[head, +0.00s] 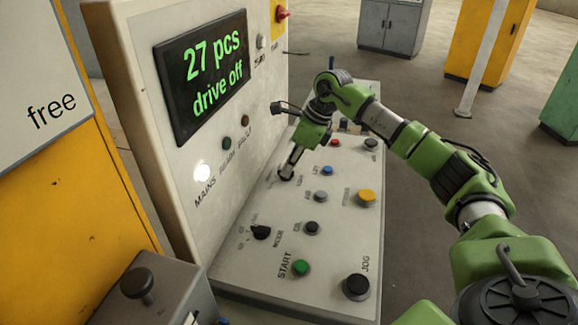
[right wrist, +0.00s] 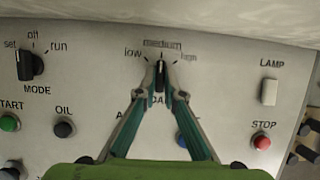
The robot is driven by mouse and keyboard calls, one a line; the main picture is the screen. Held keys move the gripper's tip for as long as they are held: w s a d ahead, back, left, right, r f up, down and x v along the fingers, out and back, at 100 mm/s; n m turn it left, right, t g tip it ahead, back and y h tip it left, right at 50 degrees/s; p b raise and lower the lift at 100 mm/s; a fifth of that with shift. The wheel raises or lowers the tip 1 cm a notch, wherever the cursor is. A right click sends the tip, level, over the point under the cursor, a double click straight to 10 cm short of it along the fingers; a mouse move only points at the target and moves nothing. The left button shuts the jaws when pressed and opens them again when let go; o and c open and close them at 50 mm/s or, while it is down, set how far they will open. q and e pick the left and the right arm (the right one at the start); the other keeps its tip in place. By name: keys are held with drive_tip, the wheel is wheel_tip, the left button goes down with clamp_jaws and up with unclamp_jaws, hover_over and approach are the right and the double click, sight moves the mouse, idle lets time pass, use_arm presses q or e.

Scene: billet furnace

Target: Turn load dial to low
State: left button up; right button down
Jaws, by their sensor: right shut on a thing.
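The load dial (right wrist: 160,75) is a small dark knob on the sloping grey panel (head: 335,230), with low, medium and high marked above it. In the right wrist view it stands upright under the medium mark. My right gripper (right wrist: 161,78) is shut on the dial, a fingertip on each side. In the head view the right gripper (head: 287,175) reaches down to the panel and hides most of the dial. My left gripper is out of view.
The mode dial (head: 261,232), green start button (head: 301,267), black jog button (head: 356,287) and yellow button (head: 366,198) sit nearby. The lamp switch (right wrist: 269,92) and red stop button (right wrist: 262,142) are to the right. The display (head: 208,75) reads "27 pcs drive off".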

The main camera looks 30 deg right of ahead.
drive_tip(key=n, duration=0.2)
drive_tip(key=n+g+y, duration=0.1)
drive_tip(key=n, duration=0.1)
drive_tip(key=shift+w+d+r+n+p, duration=0.1)
drive_tip(key=shift+w+n+p, duration=0.1)
drive_tip(key=shift+n+p, duration=0.2)
drive_tip(key=shift+w+n+g+y, duration=0.15)
drive_tip(key=shift+n+g, duration=0.35)
drive_tip(key=shift+n, duration=0.45)
drive_tip(key=shift+s+n+g+y, duration=0.15)
drive_tip(key=shift+n+g, duration=0.35)
drive_tip(key=shift+n, duration=0.45)
drive_tip(key=shift+w, duration=0.15)
drive_tip(key=c, duration=2.1)
unclamp_jaws()
drive_tip(key=shift+c, duration=0.2)
drive_tip(key=v, duration=1.2)
